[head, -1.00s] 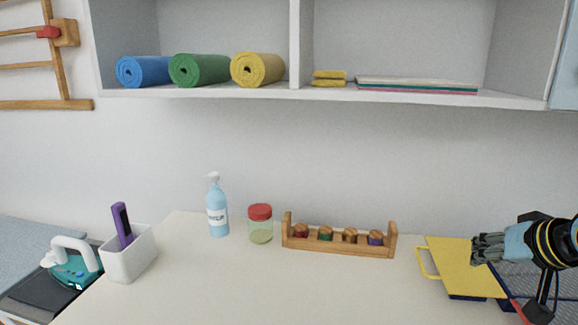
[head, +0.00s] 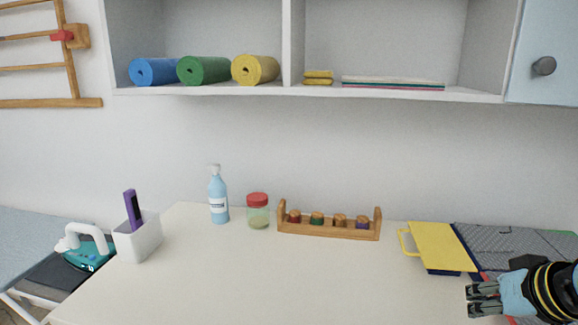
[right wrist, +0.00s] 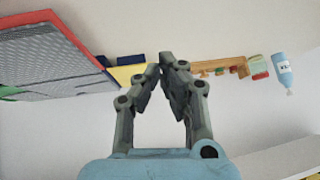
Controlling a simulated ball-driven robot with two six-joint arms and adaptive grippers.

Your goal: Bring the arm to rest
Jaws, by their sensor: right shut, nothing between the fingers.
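My right gripper (head: 470,300) is at the lower right of the head view, above the front right part of the table (head: 290,285). Its fingers point left. In the right wrist view the fingertips (right wrist: 167,62) come together with nothing between them. A yellow panel with a handle (head: 438,246) lies behind the gripper, attached to or beside a grey mesh-like board (head: 515,240). The gripper appears apart from both. My left gripper is not in view.
A wooden rack with several coloured pegs (head: 328,222), a red-lidded jar (head: 258,211), a blue pump bottle (head: 219,200) and a white holder (head: 137,240) stand along the table. A shelf (head: 230,92) hangs above. The middle and front of the table are clear.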

